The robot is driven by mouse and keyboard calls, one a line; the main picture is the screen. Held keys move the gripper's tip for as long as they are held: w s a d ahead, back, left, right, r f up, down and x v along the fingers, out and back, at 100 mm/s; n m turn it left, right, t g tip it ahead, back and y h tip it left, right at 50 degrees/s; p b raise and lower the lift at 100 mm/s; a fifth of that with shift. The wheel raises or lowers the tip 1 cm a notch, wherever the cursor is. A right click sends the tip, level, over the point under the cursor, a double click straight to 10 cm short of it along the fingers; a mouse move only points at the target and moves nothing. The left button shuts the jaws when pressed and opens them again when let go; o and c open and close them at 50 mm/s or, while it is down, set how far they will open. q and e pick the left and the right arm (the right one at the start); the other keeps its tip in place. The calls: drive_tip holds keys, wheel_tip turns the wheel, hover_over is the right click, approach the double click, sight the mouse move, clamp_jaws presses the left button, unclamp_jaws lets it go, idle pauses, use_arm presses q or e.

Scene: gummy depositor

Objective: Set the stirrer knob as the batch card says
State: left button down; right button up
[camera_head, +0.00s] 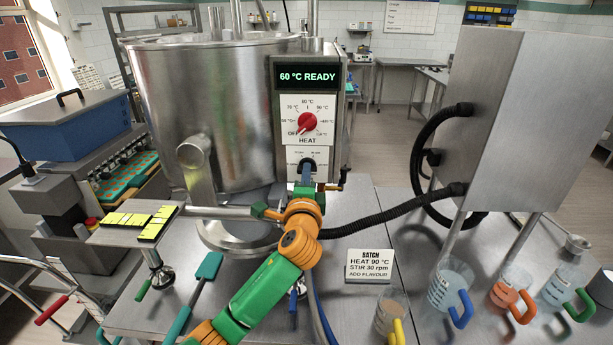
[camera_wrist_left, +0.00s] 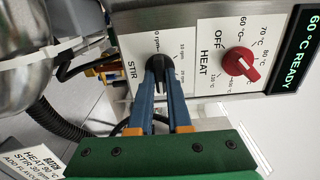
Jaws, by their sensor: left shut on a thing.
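The black stirrer knob (camera_wrist_left: 157,65) sits on the white STIR plate (camera_wrist_left: 142,90) below the heat dial. In the head view the plate (camera_head: 294,155) is partly covered by my left gripper (camera_head: 307,172). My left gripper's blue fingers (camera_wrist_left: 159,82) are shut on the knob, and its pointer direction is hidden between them. The batch card (camera_head: 370,264) stands on the table and reads HEAT 90 °C, STIR 30 rpm, ADD FLAVOUR. In the wrist view the card (camera_wrist_left: 38,160) is at the lower left. My right gripper is not in view.
The red heat knob (camera_head: 307,123) is just above, under a display (camera_head: 307,77) reading 60 °C READY. The steel kettle (camera_head: 215,115) stands left. A black hose (camera_head: 390,214) runs right. Beakers with coloured handles (camera_head: 452,285) stand on the right of the table.

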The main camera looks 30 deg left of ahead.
use_arm(q)
drive_tip(key=shift+r, duration=0.15)
drive_tip(key=c, duration=0.9)
unclamp_jaws()
drive_tip(key=shift+o, duration=0.2)
drive_tip(key=b+v, duration=0.2)
drive_tip(key=v, duration=0.5)
